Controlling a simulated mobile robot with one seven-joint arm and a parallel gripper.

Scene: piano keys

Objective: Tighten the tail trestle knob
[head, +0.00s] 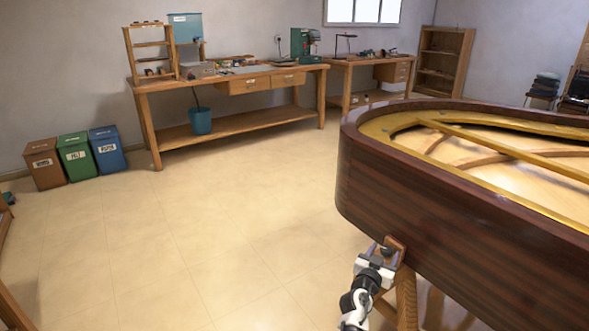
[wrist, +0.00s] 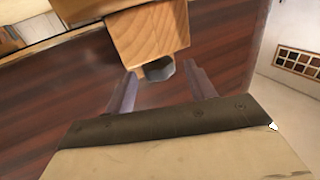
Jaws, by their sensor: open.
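The tail trestle (head: 405,300) is a wooden stand at the near side of the piano's curved tail. Its wooden block (wrist: 148,32) shows in the wrist view against the dark red-brown piano side. A dark grey faceted knob (wrist: 160,70) sticks out from the block's end. My gripper (head: 387,254) is at the upper part of the trestle in the head view, where the knob cannot be made out clearly. In the wrist view my gripper (wrist: 159,74) is open, its two fingers on either side of the knob with gaps visible. Whether the fingertips reach past it cannot be told.
The piano (head: 440,190) fills the right side, close to my arm. The tiled floor to the left is clear. A workbench (head: 235,85) stands at the back, with a blue bucket (head: 200,120) on its lower shelf and several bins (head: 76,160) at its left.

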